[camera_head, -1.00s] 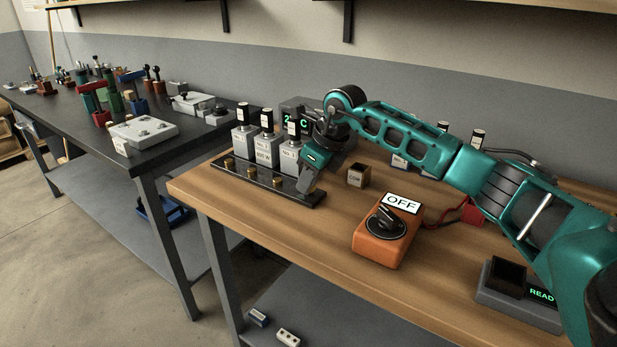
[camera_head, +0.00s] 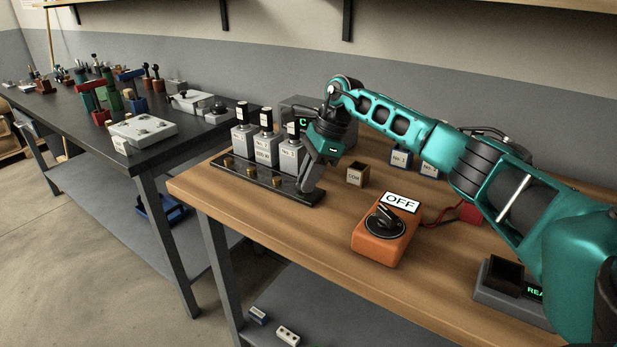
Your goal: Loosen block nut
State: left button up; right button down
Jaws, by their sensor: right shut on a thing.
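My right gripper (camera_head: 308,182) points down at the right end of a black rail (camera_head: 262,183) on the wooden bench. It is shut on what appears to be a block nut there, which the fingers hide. Small brass nuts (camera_head: 250,172) show along the front of the rail to the left of the gripper. Grey blocks with black-and-white tops (camera_head: 266,149) stand behind them on the rail; the rightmost block (camera_head: 290,157) is close beside the gripper. My left gripper is not in view.
An orange switch box (camera_head: 381,240) marked OFF stands right of the rail, with a small open box (camera_head: 357,174) behind it. A grey device with a green display (camera_head: 505,282) is at the bench's right. The bench front between rail and switch box is clear.

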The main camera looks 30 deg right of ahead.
jog(key=shift+n, duration=0.4)
jog(key=c, duration=1.1)
grip_release()
jog(key=shift+c, duration=0.2)
jog(key=v, duration=1.3)
jog(key=shift+w+p, duration=0.25)
jog(key=shift+p, duration=0.15)
